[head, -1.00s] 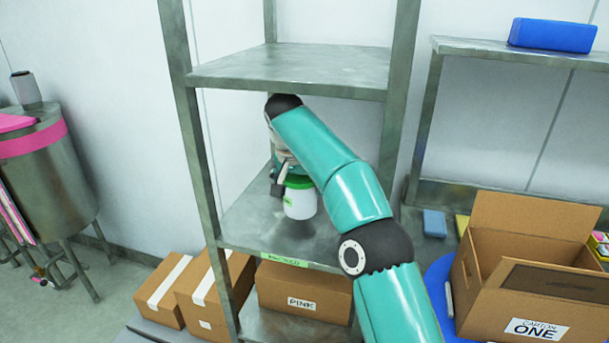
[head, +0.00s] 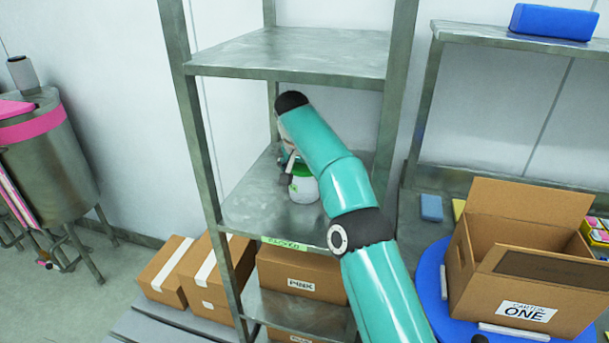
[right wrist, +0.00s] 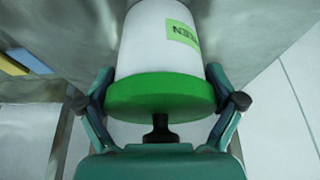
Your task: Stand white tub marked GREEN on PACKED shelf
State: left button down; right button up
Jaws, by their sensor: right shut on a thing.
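The white tub (head: 305,189) with a green lid is over the middle shelf of the grey rack, partly hidden by my right arm. In the right wrist view the tub (right wrist: 155,40) shows a green label ending in "EN". My right gripper (head: 290,178) is shut on the tub, with its fingers (right wrist: 165,105) on either side of the lid. The tub looks upright, low at the shelf surface; I cannot tell whether its base touches. The middle shelf (head: 245,205) has a small green label on its front edge, too blurred to read surely. My left gripper is not in view.
The upper shelf (head: 290,52) hangs above my arm, with rack posts (head: 205,150) on both sides. Boxes, one marked PINK (head: 300,278), sit below. Carton ONE (head: 520,270) stands open at the right. The middle shelf holds nothing else visible.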

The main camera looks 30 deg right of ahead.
aim_at(299, 174)
jog(key=o, duration=0.8)
jog(key=shift+c, duration=0.2)
jog(key=shift+a+r, duration=0.15)
jog(key=shift+r, duration=0.35)
jog(key=shift+v, duration=1.1)
jog(key=s+a+b, duration=0.1)
jog(key=s+a+f+b, duration=0.1)
jog(key=b, duration=0.1)
jog(key=shift+s+a, duration=0.1)
jog(key=s+a+b, duration=0.4)
jog(key=s+a, duration=0.1)
jog(key=a, duration=0.1)
jog(key=shift+s+a+r, duration=0.35)
jog(key=shift+a+r, duration=0.05)
